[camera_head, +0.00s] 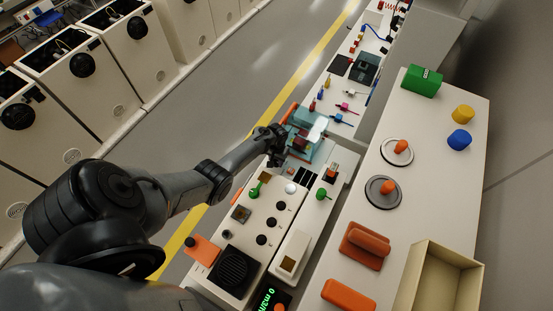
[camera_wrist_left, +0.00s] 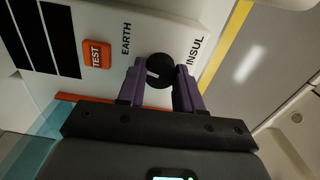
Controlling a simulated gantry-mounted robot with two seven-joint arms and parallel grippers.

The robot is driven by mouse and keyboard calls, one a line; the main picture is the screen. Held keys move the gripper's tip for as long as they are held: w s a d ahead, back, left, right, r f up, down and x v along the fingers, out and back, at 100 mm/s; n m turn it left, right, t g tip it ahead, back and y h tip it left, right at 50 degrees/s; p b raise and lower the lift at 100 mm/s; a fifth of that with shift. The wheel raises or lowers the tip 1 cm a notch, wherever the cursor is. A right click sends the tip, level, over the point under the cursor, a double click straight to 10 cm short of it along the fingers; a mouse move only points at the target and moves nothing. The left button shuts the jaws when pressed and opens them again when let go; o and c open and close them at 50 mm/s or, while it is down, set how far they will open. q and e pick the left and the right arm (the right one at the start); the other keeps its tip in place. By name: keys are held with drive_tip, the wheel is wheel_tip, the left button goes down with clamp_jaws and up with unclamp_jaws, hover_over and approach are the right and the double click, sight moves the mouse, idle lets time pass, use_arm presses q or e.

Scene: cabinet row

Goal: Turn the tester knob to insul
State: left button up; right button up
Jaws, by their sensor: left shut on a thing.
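The tester panel (camera_wrist_left: 112,20) is white with a black round knob (camera_wrist_left: 160,66) in the left wrist view. The knob has a short white mark on its lower left part. The printed words EARTH (camera_wrist_left: 126,38) and INSUL (camera_wrist_left: 195,51) stand to the knob's left and right. My left gripper (camera_wrist_left: 160,78) has its purple fingers on both sides of the knob and is shut on it. In the head view my left gripper (camera_head: 276,134) is at the far end of the bench, where the knob is too small to make out. My right gripper is not in view.
An orange TEST button (camera_wrist_left: 97,54) and black slots (camera_wrist_left: 42,36) lie left of the knob. A translucent teal box (camera_head: 301,138) overlaps the gripper area in the head view. Black knobs and green levers (camera_head: 255,190) stand on the nearer bench. Grey floor lies left.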

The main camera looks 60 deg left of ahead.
use_arm(q)
drive_tip(key=m, duration=0.3)
drive_tip(key=shift+m, duration=0.4)
drive_tip(key=m, duration=0.2)
drive_tip(key=shift+m, duration=0.4)
drive_tip(key=m, duration=0.5)
drive_tip(key=shift+m, duration=0.4)
drive_tip(key=o, duration=1)
drive_tip(key=shift+o, duration=0.2)
drive_tip(key=shift+r, duration=0.1)
